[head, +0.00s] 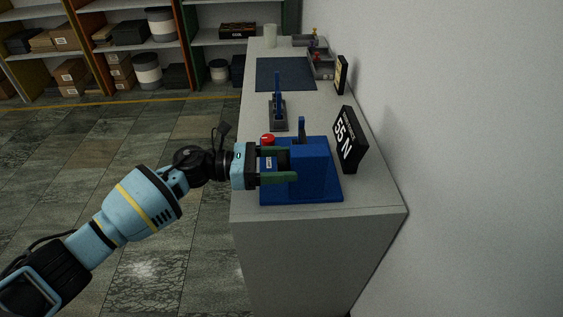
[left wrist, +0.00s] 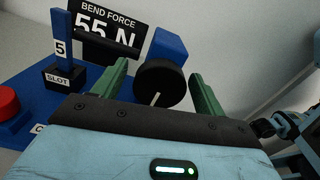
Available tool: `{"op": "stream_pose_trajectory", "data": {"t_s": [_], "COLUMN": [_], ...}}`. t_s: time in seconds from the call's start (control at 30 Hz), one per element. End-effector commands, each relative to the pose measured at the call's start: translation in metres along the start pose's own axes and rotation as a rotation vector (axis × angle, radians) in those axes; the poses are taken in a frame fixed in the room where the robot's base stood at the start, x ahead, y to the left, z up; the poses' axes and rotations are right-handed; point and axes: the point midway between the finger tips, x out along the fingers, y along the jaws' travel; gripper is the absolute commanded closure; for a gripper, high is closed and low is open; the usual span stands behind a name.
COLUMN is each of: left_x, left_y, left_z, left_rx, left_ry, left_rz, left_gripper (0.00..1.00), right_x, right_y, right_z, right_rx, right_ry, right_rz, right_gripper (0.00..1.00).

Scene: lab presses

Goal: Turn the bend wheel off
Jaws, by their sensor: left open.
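The bend wheel (left wrist: 160,86) is a dark round disc with a pale line on its face, on the blue press block (left wrist: 168,47) in the left wrist view. My left gripper (left wrist: 160,70) is open, with one green finger on each side of the wheel. I cannot tell whether the fingers touch it. In the head view, my left gripper (head: 293,164) is at the left side of the blue press (head: 312,160), and the wheel is not clearly visible there. The sign (head: 349,139) reads "BEND FORCE 55 N" in the left wrist view.
A red button (head: 268,139) is beside the gripper's upper finger. A slot post (left wrist: 63,42) marked 5 is left of the wheel. Farther back on the bench (head: 368,196) are a blue-posted stand (head: 278,112), a dark mat (head: 286,73) and grey trays. A wall closes the right side.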

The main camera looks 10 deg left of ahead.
Motion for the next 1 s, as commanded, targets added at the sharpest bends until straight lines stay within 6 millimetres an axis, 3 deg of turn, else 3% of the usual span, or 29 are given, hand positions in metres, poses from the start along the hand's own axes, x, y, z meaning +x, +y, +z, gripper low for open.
{"op": "stream_pose_trajectory", "data": {"t_s": [0.17,0.6,1.0], "left_x": [-0.008,-0.070,-0.078], "left_y": [0.000,0.001,0.000], "left_z": [-0.002,-0.003,0.000], "left_rx": [-0.001,-0.002,0.000], "left_ry": [0.001,0.001,0.000], "left_rz": [0.001,0.002,0.000], "left_gripper": [0.28,0.28,0.28], "right_x": [0.002,0.013,0.013], "right_y": [0.000,0.000,-0.001], "right_z": [0.002,0.015,0.016], "right_rx": [0.000,0.003,0.005], "right_ry": [-0.002,-0.019,-0.021], "right_rz": [0.000,-0.002,-0.003], "right_gripper": [0.28,0.28,0.28]}}
